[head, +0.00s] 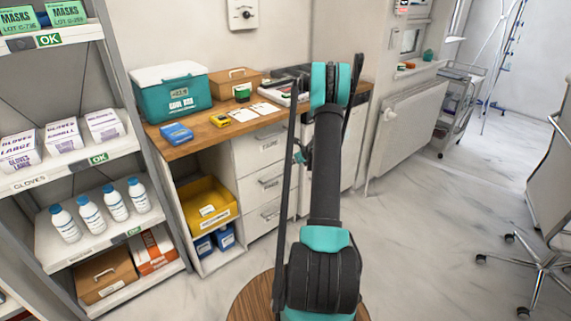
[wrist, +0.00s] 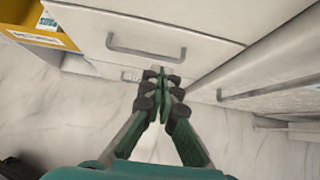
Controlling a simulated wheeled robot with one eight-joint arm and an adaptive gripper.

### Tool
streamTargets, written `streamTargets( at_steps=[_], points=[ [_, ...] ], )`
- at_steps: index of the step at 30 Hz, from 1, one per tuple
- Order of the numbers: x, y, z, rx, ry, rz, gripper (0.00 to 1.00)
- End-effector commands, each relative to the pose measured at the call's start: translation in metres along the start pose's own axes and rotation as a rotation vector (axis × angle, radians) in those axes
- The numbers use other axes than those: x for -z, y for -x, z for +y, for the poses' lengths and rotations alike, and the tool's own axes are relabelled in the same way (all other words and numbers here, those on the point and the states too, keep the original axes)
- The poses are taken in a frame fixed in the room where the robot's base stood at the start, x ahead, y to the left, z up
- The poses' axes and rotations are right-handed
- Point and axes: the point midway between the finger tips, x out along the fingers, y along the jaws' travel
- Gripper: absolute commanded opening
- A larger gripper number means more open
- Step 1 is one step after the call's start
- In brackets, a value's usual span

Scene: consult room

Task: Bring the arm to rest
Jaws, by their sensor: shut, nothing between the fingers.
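My arm rises through the middle of the head view, in front of the counter and drawers. My gripper (wrist: 160,76) shows in the wrist view with its fingers together and nothing between them. It points at the white drawer fronts (wrist: 140,38) near the floor; I cannot tell whether its tips touch them.
The wooden counter (head: 208,128) with a teal box (head: 172,100) stands behind my arm. A shelf unit (head: 120,150) is at left. A round wooden top (head: 252,300) lies low in front. An office chair (head: 545,262) is at right. Marble floor (head: 420,240) is open between.

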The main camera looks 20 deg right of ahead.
Motion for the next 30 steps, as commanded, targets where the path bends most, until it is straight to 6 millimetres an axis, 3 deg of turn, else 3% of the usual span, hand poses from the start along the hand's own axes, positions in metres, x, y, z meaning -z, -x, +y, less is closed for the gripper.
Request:
streamTargets(
  at_steps=[7,11,21,30],
  points=[
    [-0.004,0.009,0.006,-0.002,0.033,0.006,0.0],
    [-0.016,0.027,0.029,-0.012,0.168,0.03,0.0],
    [-0.04,0.114,0.126,-0.071,0.774,0.128,0.0],
    [-0.027,0.192,0.209,-0.158,1.318,0.197,0.0]
  ],
)
